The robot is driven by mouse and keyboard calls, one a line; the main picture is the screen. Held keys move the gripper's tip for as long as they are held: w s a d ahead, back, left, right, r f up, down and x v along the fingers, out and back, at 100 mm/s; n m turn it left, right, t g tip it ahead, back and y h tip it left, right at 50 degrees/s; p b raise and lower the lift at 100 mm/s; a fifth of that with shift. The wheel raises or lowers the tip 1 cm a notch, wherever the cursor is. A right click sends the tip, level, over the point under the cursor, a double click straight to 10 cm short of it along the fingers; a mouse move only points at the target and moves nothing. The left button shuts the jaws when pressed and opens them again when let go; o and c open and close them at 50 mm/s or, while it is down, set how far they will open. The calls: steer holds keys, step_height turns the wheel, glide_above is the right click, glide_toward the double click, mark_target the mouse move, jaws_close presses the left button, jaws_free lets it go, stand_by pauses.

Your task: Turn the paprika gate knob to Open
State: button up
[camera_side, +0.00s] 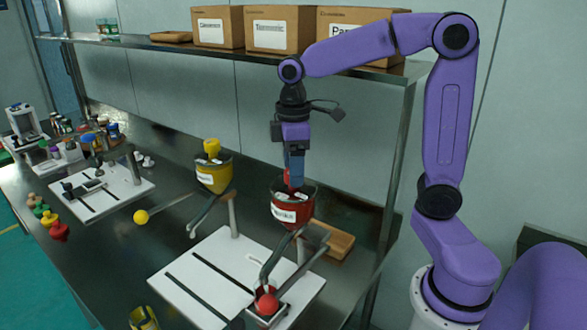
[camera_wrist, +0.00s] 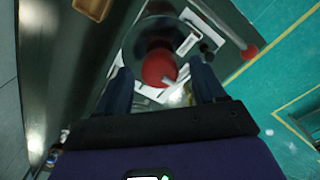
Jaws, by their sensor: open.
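The red paprika hopper (camera_side: 292,210), with a white label, stands above a white base plate (camera_side: 205,275). My gripper (camera_side: 295,182) points down over its mouth, with the fingertips at a small red part (camera_side: 287,178) at the top. This part is mostly hidden behind the fingers. In the wrist view a round red piece (camera_wrist: 158,67) shows between the spread fingers of my gripper (camera_wrist: 161,74), inside a dark round rim. I cannot tell whether the fingers touch it.
A yellow hopper (camera_side: 213,177) with a yellow top piece (camera_side: 211,147) stands to the left. A yellow ball (camera_side: 141,217) ends a rod there. A wooden tray (camera_side: 332,241) lies behind the red hopper. Boxes (camera_side: 279,29) stand on the shelf above.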

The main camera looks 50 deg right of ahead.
steer(key=shift+f, duration=0.5)
steer(key=c, duration=1.1)
steer(key=shift+o, duration=0.2)
